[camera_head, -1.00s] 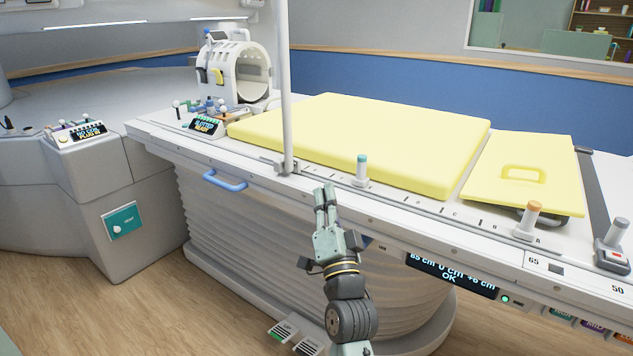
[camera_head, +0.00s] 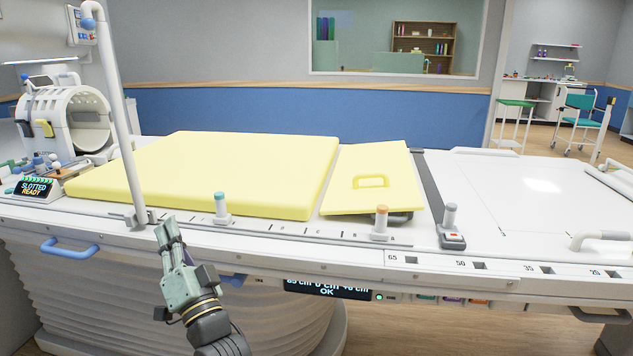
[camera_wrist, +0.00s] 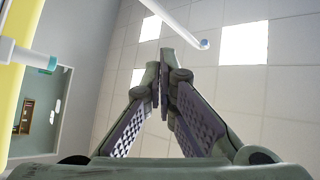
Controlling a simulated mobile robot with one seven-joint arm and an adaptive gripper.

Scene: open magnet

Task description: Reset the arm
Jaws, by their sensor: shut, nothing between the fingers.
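My gripper (camera_head: 167,232) is in front of the table's near edge in the head view, pointing up and a little to the left. Its two fingers are together with nothing between them. In the wrist view the closed fingertips (camera_wrist: 163,82) point toward the ceiling. My gripper overlaps the table edge in the head view; whether it touches cannot be told.
The long white table (camera_head: 330,252) carries a yellow pad (camera_head: 210,172), a yellow board with a handle (camera_head: 375,165), and pegs with teal (camera_head: 220,204), orange (camera_head: 381,220) and grey (camera_head: 449,218) tops. A white pole (camera_head: 118,120) rises left of my gripper. A blue handle (camera_head: 70,247) juts out at left.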

